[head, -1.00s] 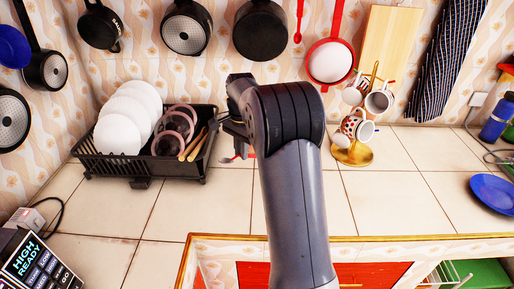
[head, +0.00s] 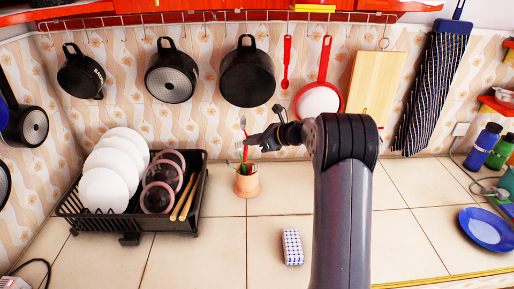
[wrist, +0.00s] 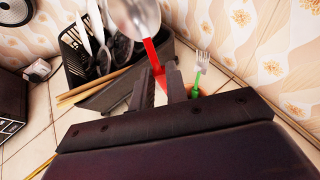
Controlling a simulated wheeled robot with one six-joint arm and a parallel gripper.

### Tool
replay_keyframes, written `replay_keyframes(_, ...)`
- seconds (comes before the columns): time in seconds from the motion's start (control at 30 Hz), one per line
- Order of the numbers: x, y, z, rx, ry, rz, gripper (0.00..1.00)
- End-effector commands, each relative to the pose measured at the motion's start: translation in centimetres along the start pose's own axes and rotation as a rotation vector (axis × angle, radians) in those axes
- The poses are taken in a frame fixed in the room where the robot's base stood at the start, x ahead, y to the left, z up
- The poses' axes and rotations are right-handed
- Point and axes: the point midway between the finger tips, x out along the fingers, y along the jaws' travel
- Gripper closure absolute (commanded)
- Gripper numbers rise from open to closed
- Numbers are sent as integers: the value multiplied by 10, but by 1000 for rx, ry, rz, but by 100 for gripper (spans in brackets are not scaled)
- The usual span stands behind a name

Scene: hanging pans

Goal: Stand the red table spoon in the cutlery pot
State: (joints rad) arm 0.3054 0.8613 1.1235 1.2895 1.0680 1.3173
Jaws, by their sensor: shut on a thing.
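The red table spoon has a silver bowl (wrist: 137,16) and a red handle (wrist: 152,52). My gripper (wrist: 160,82) is shut on the handle, with the bowl above the fingers in the wrist view. In the head view my gripper (head: 252,141) is just above the cutlery pot (head: 247,184), a tan pot on the counter. The spoon looks roughly upright there. A green-handled fork (wrist: 203,62) stands beside my right finger in the wrist view. I cannot tell whether the spoon's lower end is inside the pot.
A black dish rack (head: 130,220) with white plates (head: 104,190) and glass bowls stands left of the pot. A blue-and-white sponge (head: 292,247) lies on the front counter. Pans (head: 247,75) hang behind. A blue plate (head: 486,228) lies right. Tiles between are clear.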

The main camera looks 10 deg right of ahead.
Motion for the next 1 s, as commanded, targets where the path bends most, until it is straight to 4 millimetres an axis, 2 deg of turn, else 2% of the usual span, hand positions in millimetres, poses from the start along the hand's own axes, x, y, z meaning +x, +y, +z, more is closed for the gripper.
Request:
replay_keyframes(0.1, 0, -3, 7, 8, -25, -19, 100)
replay_keyframes(0.27, 2, -5, 7, 11, -35, -26, 100)
replay_keyframes(1.0, 18, -5, -30, 9, -33, -25, 100)
